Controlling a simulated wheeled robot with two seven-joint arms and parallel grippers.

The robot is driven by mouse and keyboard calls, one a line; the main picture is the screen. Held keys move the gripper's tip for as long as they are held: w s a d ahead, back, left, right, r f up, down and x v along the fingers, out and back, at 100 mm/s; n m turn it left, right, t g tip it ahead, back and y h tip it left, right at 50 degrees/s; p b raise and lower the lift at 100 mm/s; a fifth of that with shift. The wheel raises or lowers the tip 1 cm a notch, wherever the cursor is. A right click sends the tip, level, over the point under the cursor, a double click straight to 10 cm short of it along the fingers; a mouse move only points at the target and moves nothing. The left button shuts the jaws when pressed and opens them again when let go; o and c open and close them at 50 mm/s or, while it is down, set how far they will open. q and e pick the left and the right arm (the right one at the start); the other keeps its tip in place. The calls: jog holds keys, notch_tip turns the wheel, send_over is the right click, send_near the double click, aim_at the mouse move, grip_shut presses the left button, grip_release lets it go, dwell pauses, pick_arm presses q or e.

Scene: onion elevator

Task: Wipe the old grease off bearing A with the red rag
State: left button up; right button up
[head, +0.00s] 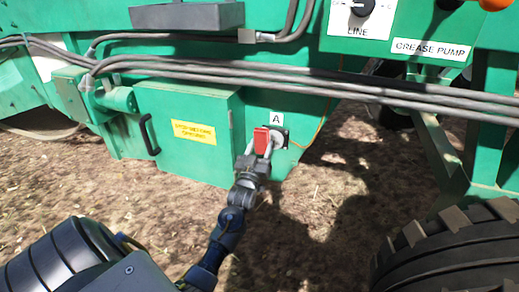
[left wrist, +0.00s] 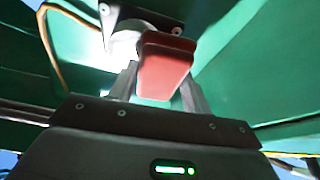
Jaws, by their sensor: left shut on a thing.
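My left gripper (head: 258,150) is shut on the red rag (head: 262,140), which shows as a folded red block between the fingers. In the left wrist view the red rag (left wrist: 163,68) sits between the two finger tips, up against bearing A (left wrist: 125,38). Bearing A (head: 280,137) is a round grey fitting on a dark plate on the green machine wall, just below the label "A" (head: 276,118). The rag and fingers hide part of its face. I cannot tell whether the rag touches it. My right gripper is not in view.
A green box (head: 185,130) with a black handle (head: 149,134) and yellow label stands left of the bearing. Grey hoses (head: 220,72) run across above it. A large tyre (head: 460,245) is at lower right. The dirt ground (head: 300,235) is otherwise open.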

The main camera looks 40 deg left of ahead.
aim_at(282, 141)
pick_arm(q)
jog(key=shift+w, duration=0.2)
jog(key=w+d+p, duration=0.2)
jog(key=d, duration=0.4)
jog(key=shift+d, duration=0.2)
dwell(0.8)
jog(key=shift+a, duration=0.1)
jog(key=shift+s+a+r+p, duration=0.1)
jog(key=shift+s+a+p, duration=0.15)
jog(key=shift+a, duration=0.6)
jog(key=shift+s+a+p, duration=0.15)
jog(key=shift+a+p, duration=0.1)
jog(key=shift+a, duration=0.55)
jog(key=shift+a, duration=0.1)
